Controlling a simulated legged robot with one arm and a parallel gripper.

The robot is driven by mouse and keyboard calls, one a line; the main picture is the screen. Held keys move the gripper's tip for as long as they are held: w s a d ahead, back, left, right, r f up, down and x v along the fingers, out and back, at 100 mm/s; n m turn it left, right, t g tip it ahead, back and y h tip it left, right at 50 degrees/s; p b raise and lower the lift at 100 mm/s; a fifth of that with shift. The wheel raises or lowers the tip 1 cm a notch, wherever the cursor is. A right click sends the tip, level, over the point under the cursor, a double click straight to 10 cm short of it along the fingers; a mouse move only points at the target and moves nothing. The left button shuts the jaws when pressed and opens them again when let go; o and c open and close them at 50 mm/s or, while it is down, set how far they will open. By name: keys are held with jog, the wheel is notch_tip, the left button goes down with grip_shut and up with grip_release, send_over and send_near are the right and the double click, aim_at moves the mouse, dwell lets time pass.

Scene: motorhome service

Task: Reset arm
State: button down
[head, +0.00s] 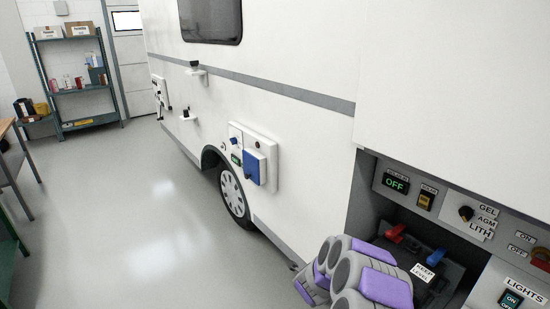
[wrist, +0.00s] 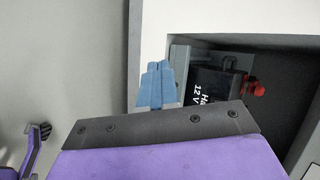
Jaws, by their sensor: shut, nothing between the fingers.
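My arm shows at the bottom right of the head view, folded, with grey and purple links in front of the motorhome's open battery bay. My gripper's fingers are hidden in that view. In the wrist view my gripper (wrist: 157,84) shows as two blue fingers pressed together, shut with nothing between them. The fingers are in front of the bay opening. A dark battery (wrist: 215,90) marked 12 V, with a red terminal, is behind them to the right. No contact with it is visible.
The motorhome side (head: 300,60) runs along the right, with a blue-flapped box (head: 255,165) and a wheel (head: 232,195). A control panel (head: 440,200) with switches sits above the bay. A shelf (head: 78,85) stands far left. The grey floor (head: 130,220) between is clear.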

jog(key=s+a+r+n+y, duration=0.3)
jog(key=a+r+n+y, duration=0.35)
jog(key=a+r, duration=0.65)
jog(key=s+a+r+n+g+y, duration=0.2)
jog(key=s+a+r+n, duration=0.2)
jog(key=s+r+n, duration=0.3)
jog(key=s+d+r+n+g+h, duration=0.1)
jog(key=s+d+r+n+g, duration=0.1)
jog(key=s, duration=1.1)
jog(key=s+d+r+n+g+h, duration=0.2)
jog(key=s+d+n, duration=0.3)
jog(key=s, duration=0.9)
jog(key=s+d+r+n+g+h, duration=0.2)
jog(key=s+d, duration=0.4)
jog(key=s, duration=0.7)
jog(key=shift+s+d+r+n+g, duration=0.2)
jog(key=shift+r+n+g, duration=0.55)
jog(key=shift+g, duration=0.35)
